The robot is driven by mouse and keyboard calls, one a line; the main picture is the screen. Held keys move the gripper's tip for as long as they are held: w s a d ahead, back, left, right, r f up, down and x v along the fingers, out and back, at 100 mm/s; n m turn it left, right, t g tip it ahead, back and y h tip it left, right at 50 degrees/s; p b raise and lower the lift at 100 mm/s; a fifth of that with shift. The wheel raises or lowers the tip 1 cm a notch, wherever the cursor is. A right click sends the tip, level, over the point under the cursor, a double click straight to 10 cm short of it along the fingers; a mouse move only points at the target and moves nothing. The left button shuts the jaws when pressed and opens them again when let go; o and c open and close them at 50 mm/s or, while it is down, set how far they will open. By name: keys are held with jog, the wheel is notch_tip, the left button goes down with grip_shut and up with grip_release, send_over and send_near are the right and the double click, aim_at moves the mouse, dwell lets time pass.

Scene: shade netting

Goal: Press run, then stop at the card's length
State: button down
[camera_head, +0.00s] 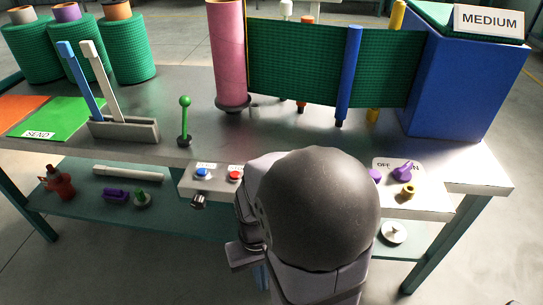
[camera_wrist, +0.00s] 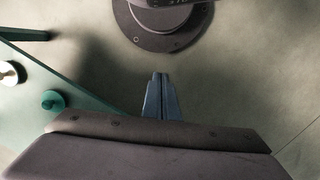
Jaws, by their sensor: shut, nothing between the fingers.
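A blue button (camera_head: 202,173) and a red button (camera_head: 235,176) sit side by side on a panel at the table's front edge; their small labels are too blurred to read. A white card (camera_head: 489,20) reading MEDIUM stands on the blue box (camera_head: 450,85) at the right. Green netting (camera_head: 295,60) stretches from the pink roll (camera_head: 229,50) past a blue upright bar (camera_head: 349,70) to that box. My gripper (camera_wrist: 161,75) is shut and empty in the wrist view, over the floor. In the head view my arm covers the middle front, and the fingertips cannot be made out.
A green-knobbed lever (camera_head: 185,115) stands behind the buttons. A holder (camera_head: 125,130) carries a blue and a white stick. An OFF/ON panel with a purple knob (camera_head: 404,172) is at the right. Loose parts lie on the lower shelf (camera_head: 75,215). Several green rolls (camera_head: 130,50) stand back left.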

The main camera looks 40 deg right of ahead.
jog(key=s+d+r+m+t+y+p, duration=0.1)
jog(key=s+d+r+m+y+p, duration=0.35)
jog(key=r+p, duration=1.15)
jog(key=a+r+m+y+p, duration=0.15)
jog(key=r+m+p, duration=0.85)
jog(key=p, duration=1)
jog(key=w+d+r+m+t+h+p, duration=0.1)
jog(key=w+d+t, duration=0.3)
jog(key=w, duration=0.4)
jog(key=w+d+r+m+t+h, duration=0.1)
jog(key=w+d+r+m+t, duration=0.1)
jog(key=w+d, duration=0.4)
jog(key=w+r+t, duration=0.1)
jog(key=w+t, duration=0.1)
jog(key=shift+d+t+p, duration=0.25)
jog(key=shift+t+p, duration=0.05)
jog(key=shift+p, duration=0.1)
jog(key=shift+f+m, duration=0.1)
jog(key=shift+m, duration=0.15)
notch_tip(320, 180, down, 8)
jog(key=b, duration=0.6)
jog(key=shift+w+r, duration=0.1)
jog(key=shift+r, duration=0.15)
jog(key=shift+f+b, duration=0.55)
jog(key=shift+b, duration=0.05)
